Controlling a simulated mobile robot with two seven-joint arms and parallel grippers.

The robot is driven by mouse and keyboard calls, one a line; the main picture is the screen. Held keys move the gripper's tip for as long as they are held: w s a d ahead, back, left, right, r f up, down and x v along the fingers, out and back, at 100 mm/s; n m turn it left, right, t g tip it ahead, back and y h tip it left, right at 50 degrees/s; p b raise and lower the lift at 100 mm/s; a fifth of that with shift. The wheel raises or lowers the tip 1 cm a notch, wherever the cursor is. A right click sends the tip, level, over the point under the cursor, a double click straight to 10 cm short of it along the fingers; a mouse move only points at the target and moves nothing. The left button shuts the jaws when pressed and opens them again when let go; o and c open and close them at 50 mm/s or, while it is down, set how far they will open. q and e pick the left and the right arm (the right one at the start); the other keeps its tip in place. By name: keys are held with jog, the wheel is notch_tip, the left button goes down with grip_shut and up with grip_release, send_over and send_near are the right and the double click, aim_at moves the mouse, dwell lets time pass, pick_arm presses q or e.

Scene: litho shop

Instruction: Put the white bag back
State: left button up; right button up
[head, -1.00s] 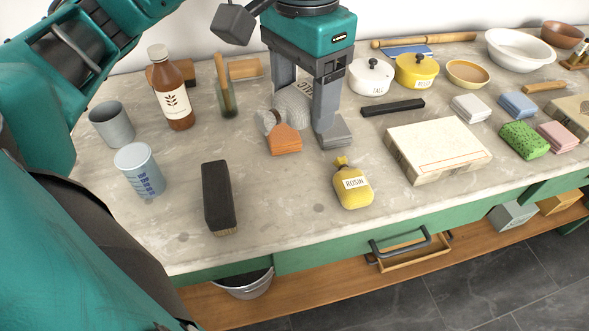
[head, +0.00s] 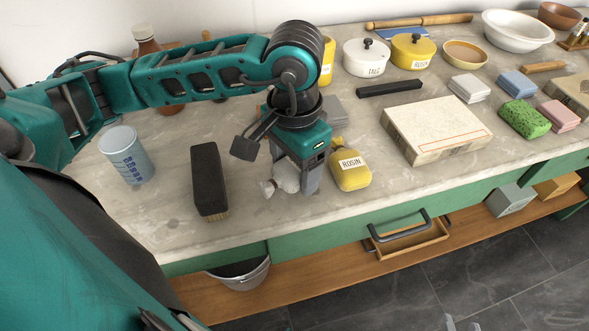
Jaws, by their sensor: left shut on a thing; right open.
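The white bag (head: 287,174) is partly hidden between the fingers of my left gripper (head: 292,186), which is shut on it. The gripper points down over the front of the worktop, just left of the yellow rosin bag (head: 350,172). I cannot tell whether the white bag touches the worktop. Grey tips at the bottom edge, over the floor, look like my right gripper (head: 461,323); it is open and far from the bag.
A black block-shaped brush (head: 209,182) stands left of the bag, with a measuring beaker (head: 127,156) beyond. A large pale slab (head: 436,130) lies to the right. White (head: 367,58) and yellow (head: 413,52) lidded pots stand behind.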

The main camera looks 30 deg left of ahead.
pick_arm(q)
jog(key=shift+f, duration=0.75)
jog(key=shift+f+b, duration=0.3)
jog(key=shift+b, duration=0.05)
jog(key=o, duration=0.6)
jog(key=shift+r, duration=0.1)
jog(key=shift+c, duration=0.2)
jog(key=o, duration=0.4)
jog(key=shift+r, duration=0.1)
